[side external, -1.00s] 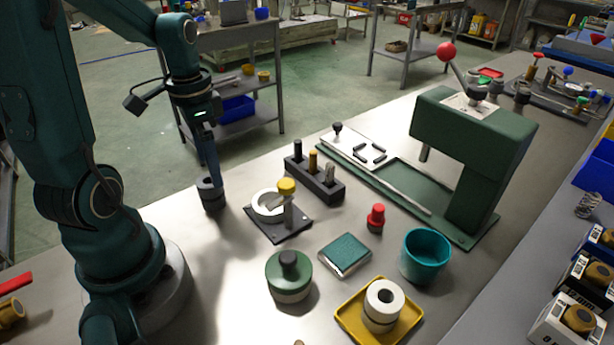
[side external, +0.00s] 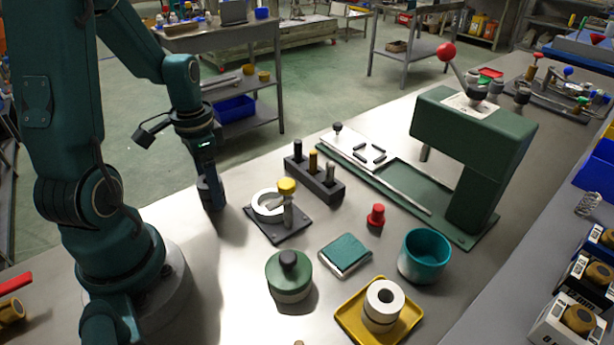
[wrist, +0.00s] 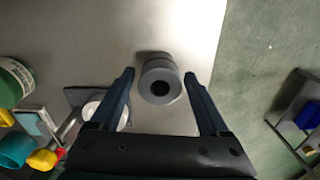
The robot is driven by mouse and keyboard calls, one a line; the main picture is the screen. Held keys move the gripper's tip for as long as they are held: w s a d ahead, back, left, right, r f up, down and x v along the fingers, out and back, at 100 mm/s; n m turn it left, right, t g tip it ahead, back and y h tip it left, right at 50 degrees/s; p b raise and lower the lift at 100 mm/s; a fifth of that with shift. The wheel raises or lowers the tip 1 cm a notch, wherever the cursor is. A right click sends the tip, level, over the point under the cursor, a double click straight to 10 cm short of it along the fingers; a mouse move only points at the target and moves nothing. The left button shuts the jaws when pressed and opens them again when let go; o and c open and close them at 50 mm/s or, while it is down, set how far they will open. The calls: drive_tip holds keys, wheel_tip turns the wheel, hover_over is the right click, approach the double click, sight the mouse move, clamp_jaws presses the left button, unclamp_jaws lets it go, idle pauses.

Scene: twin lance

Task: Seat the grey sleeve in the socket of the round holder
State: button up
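The grey sleeve (wrist: 160,74), a short stepped cylinder with a dark central hole, stands on the bench near its edge. In the wrist view my gripper (wrist: 158,76) is open, with one finger on each side of the sleeve and a gap to each. In the side view my gripper (side external: 211,197) is low over the bench, and its fingers hide most of the sleeve. A white, open-centred ring (side external: 262,207) on a dark square plate, with a yellow-knobbed post, appears to be the round holder. It is right of my gripper and partly hidden by a finger in the wrist view.
A dark block with several pegs (side external: 318,182) stands behind the ring. A green lidded pot (side external: 289,284), teal box (side external: 345,256), red knob (side external: 376,215), teal cup (side external: 424,258) and yellow tray (side external: 350,318) lie rightward. A green press (side external: 470,140) stands farther back.

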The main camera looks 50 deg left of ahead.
clamp_jaws()
wheel_tip(320, 180, up, 12)
drive_tip(key=w+m, duration=0.1)
drive_tip(key=m, duration=0.7)
drive_tip(key=w+d+f, duration=0.2)
drive_tip(key=d, duration=0.1)
drive_tip(key=w+d+f, duration=0.2)
drive_tip(key=d, duration=0.1)
drive_tip(key=w+d+f, duration=0.2)
drive_tip(key=d, duration=0.1)
drive_tip(key=shift+w+f, duration=0.3)
drive_tip(key=shift+w, duration=0.05)
drive_tip(key=shift+f, duration=2)
